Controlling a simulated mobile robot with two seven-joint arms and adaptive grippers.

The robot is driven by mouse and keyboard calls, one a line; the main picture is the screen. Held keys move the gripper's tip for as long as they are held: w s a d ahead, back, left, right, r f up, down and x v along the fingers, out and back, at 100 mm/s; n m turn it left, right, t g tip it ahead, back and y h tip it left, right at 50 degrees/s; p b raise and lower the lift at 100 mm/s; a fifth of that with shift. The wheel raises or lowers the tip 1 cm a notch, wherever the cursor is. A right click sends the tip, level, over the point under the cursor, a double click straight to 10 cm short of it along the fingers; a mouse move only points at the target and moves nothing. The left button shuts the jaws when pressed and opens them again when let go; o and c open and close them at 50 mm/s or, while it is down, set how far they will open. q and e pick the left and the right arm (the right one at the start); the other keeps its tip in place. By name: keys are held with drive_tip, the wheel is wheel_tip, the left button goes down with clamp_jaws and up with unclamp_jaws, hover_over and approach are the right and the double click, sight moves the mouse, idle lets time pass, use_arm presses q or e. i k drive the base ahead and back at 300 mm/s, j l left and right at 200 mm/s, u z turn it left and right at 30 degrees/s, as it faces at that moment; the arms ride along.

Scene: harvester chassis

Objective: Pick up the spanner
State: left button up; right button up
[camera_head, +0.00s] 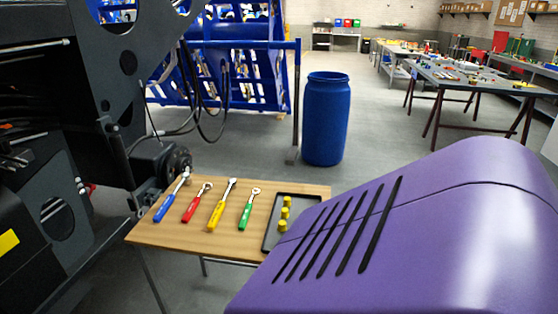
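Several hand tools with metal heads and coloured handles lie side by side on a small wooden-topped table (225,238). From left to right they are a blue-handled tool (171,200), a red-handled tool (196,203), a yellow-handled tool (220,207) and a green-handled tool (249,210). Their heads point away from me. The heads are too small to tell surely which one is the spanner. Neither of my grippers shows in the head view.
A black tray (267,236) with three yellow pieces (284,213) lies right of the tools. A purple slotted cover (460,230) fills the lower right. Dark machinery (140,60) stands close at left. A blue barrel (326,120) stands behind the table on open floor.

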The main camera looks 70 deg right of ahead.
sight(243, 222)
drive_tip(key=z, duration=1.9)
drive_tip(key=u, duration=1.05)
drive_tip(key=i+j+u, duration=0.25)
drive_tip(key=j+u, duration=0.15)
drive_tip(key=i+j+u, duration=0.35)
drive_tip(key=i+j, duration=0.3)
drive_tip(key=j+z, duration=0.15)
drive_tip(key=z, duration=2.35)
